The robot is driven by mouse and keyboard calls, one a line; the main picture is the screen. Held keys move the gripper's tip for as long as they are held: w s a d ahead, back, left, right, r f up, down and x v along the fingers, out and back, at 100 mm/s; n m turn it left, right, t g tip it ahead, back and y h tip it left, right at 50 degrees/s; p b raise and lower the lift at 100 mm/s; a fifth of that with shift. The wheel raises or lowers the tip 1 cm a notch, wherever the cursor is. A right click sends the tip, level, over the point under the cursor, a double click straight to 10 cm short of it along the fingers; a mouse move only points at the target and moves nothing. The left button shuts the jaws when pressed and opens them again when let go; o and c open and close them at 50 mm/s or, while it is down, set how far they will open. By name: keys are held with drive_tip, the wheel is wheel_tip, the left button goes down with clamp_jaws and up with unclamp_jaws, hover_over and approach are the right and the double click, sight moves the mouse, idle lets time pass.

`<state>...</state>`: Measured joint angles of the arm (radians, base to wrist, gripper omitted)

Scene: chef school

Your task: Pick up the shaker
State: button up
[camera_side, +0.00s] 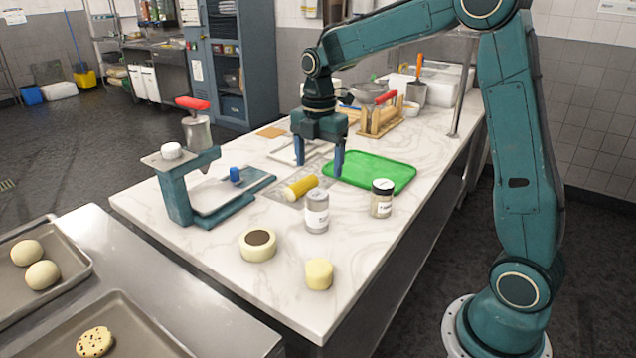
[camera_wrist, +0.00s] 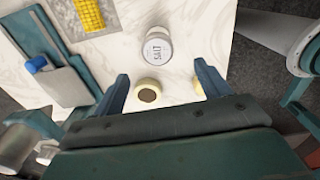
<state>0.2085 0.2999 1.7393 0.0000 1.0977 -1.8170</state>
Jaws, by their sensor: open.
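The shaker (camera_side: 317,212) stands upright on the marble counter, a grey cylinder with a white label. In the wrist view, the shaker (camera_wrist: 157,50) shows from above with a label reading SALT. My gripper (camera_side: 319,168) points down with its fingers apart and empty. In the side view it hangs above the counter, behind and above the shaker, not touching it. In the wrist view, the shaker lies beyond my fingers (camera_wrist: 161,74), roughly centred between them.
A dark-lidded jar (camera_side: 382,199) stands right of the shaker. A yellow item (camera_side: 300,187) lies close behind it. A dark-topped round (camera_side: 258,245) and a pale piece (camera_side: 319,274) lie in front. A green tray (camera_side: 395,172) is behind; a teal press (camera_side: 180,190) is left.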

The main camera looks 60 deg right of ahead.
sight(318, 195)
drive_tip(key=shift+w+d+f, duration=0.1)
drive_tip(key=shift+w+f, duration=0.05)
drive_tip(key=shift+f, duration=4.3)
drive_tip(key=shift+w+f, duration=0.1)
drive_tip(key=shift+f, duration=2.5)
drive_tip(key=c, duration=1.2)
drive_tip(key=shift+o, duration=0.2)
